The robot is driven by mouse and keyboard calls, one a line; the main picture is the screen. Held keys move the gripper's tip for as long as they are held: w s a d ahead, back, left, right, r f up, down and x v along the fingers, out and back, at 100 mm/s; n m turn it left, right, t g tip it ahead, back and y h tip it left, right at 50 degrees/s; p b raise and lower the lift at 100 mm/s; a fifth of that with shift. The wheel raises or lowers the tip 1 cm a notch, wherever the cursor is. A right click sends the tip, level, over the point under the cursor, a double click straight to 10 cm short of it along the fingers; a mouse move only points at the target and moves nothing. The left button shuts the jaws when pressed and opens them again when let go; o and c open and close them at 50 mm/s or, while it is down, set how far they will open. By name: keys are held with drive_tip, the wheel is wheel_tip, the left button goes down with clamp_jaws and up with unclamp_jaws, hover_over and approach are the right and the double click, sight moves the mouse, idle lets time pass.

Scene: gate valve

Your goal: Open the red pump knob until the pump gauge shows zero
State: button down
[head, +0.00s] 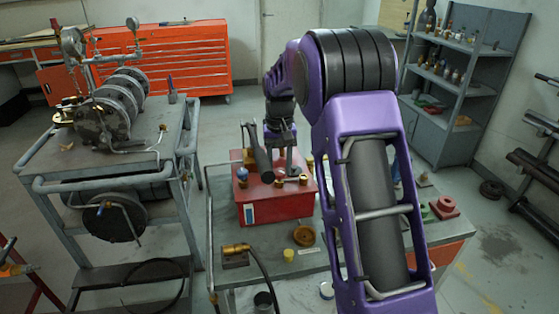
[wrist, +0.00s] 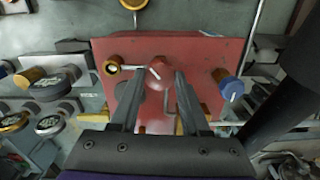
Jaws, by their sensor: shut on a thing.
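The red pump box (head: 278,208) stands on the grey bench, with brass fittings on top; it also fills the middle of the wrist view (wrist: 190,48). The red knob (wrist: 157,73) sits on the box between the tips of my gripper (wrist: 155,85), which is shut on it. A white mark shows on the knob's top. In the head view my gripper (head: 283,165) is above the box, and I cannot make out the knob there. Round dial-like faces (wrist: 50,124) show at the left of the wrist view; I cannot read them or tell which is the pump gauge.
A blue-capped fitting (wrist: 233,89) is right of the knob. A black cylinder (head: 261,158) rises beside my gripper. A brass hose fitting (head: 236,250) and a brown ring (head: 304,235) lie on the bench. A cart with gauges and valves (head: 107,130) stands left.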

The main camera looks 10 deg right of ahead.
sight(279, 171)
drive_tip(key=n+p, duration=0.3)
drive_tip(key=n, duration=0.3)
drive_tip(key=shift+r, duration=0.15)
drive_tip(key=n+p, duration=0.2)
drive_tip(key=n, duration=0.3)
drive_tip(key=shift+n, duration=0.4)
drive_tip(key=shift+c, duration=1.9)
unclamp_jaws()
wheel_tip(279, 171, up, 17)
drive_tip(key=shift+r, duration=0.15)
